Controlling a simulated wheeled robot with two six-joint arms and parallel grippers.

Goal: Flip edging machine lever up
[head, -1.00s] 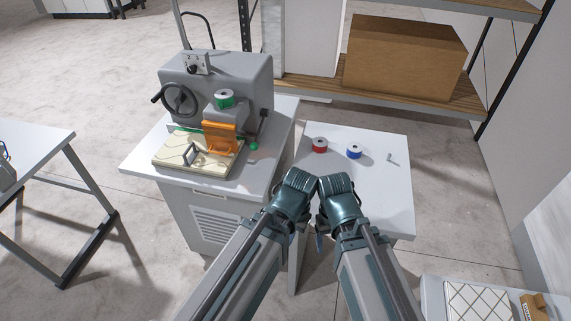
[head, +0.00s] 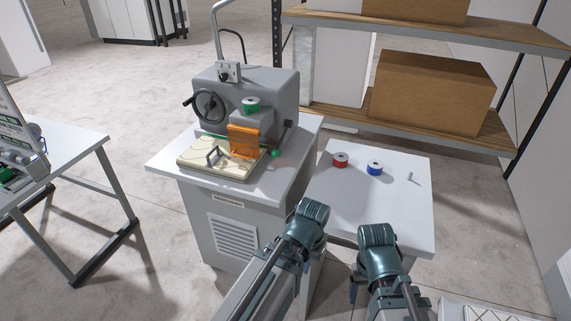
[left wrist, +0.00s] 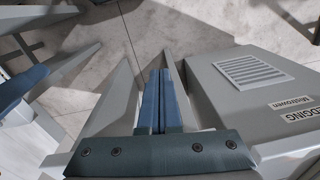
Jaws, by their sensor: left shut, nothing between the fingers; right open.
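The grey edging machine (head: 262,85) stands on a white cabinet (head: 235,240) left of centre in the head view. Its lever (head: 276,153) is at the machine's right side, with a dark arm slanting down to a green ball knob at the low end. My left gripper's wrist (head: 308,222) is in front of the cabinet, nearer me and lower than the lever; its fingers are hidden there. In the left wrist view the left gripper (left wrist: 160,75) is shut and empty beside the cabinet. My right gripper (head: 376,243) is at the side table's front edge, its fingers mostly hidden.
A white side table (head: 400,205) holds a red spool (head: 340,160), a blue spool (head: 375,168) and a small grey peg (head: 411,178). An orange guard (head: 243,140) and a cream quilted piece (head: 205,160) are at the machine's front. Another table (head: 70,160) stands left, with open floor between.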

